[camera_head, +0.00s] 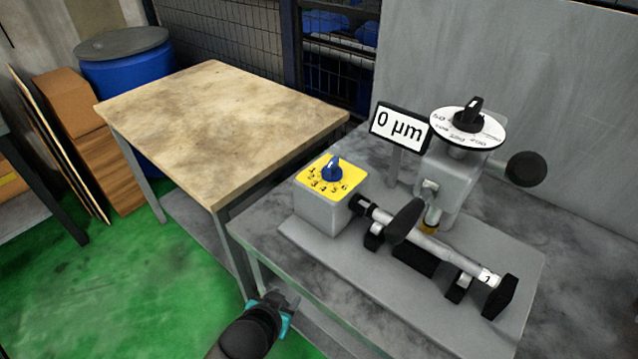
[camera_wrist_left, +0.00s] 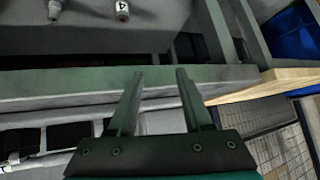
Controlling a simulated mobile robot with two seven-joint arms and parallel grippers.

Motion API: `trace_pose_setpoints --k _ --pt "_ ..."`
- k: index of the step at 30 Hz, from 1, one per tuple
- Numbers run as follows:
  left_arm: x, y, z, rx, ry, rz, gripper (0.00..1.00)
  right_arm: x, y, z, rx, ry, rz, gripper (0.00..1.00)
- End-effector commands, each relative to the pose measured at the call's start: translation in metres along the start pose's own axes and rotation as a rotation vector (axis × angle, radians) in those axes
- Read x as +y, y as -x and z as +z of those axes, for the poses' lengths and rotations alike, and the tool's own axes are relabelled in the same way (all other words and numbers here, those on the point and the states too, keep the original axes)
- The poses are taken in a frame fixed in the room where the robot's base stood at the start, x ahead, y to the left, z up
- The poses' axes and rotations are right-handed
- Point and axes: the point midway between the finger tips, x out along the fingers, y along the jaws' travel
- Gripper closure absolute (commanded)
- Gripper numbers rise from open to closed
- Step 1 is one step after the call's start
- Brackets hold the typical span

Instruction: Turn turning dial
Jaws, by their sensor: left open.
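The grinder stands on a grey bench. A blue dial knob (camera_head: 333,168) sits on a yellow numbered plate (camera_head: 318,184) on top of a grey box. A black dial knob (camera_head: 469,115) sits on a round white scale (camera_head: 487,134) on the upright head. A display (camera_head: 400,126) beside it reads "0 µm". My left gripper (camera_head: 282,303) is low in front of the bench, apart from both dials. In the left wrist view my left gripper (camera_wrist_left: 160,76) has its two fingers spread with nothing between them. My right gripper is not in view.
A workpiece shaft (camera_head: 445,252) lies across black supports, with black handles around it. A wooden-topped table (camera_head: 220,115) adjoins the bench at left. The bench edge (camera_wrist_left: 60,84) lies beyond my left fingers. A blue barrel (camera_head: 125,75) stands behind. Green floor is open at left.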

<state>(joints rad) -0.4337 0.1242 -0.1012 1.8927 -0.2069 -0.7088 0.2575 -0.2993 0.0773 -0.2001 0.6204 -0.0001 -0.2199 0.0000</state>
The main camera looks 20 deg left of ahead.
Motion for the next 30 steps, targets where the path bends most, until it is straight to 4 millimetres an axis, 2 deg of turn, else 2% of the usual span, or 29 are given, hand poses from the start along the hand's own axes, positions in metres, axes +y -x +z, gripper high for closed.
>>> trace_pose_setpoints --k 2,9,12,15,18,22,30 --pt "-0.005 0.007 -0.017 0.046 0.015 -0.015 0.50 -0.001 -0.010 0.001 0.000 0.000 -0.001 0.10" --pt "-0.017 0.014 -0.105 0.413 0.061 -0.005 0.50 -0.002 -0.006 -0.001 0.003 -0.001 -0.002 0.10" --pt "-0.016 0.025 -0.138 0.568 0.065 0.032 0.50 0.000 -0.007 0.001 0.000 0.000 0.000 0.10" --pt "-0.013 0.037 -0.163 0.689 0.062 0.078 0.50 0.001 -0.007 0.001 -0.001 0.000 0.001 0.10" --pt "-0.009 0.046 -0.177 0.764 0.054 0.116 0.50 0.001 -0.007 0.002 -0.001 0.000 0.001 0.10" --pt "-0.005 0.051 -0.186 0.805 0.049 0.140 0.50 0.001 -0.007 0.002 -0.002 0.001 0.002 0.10" --pt "-0.002 0.033 -0.205 0.809 0.047 0.142 0.50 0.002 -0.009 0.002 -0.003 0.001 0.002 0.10"
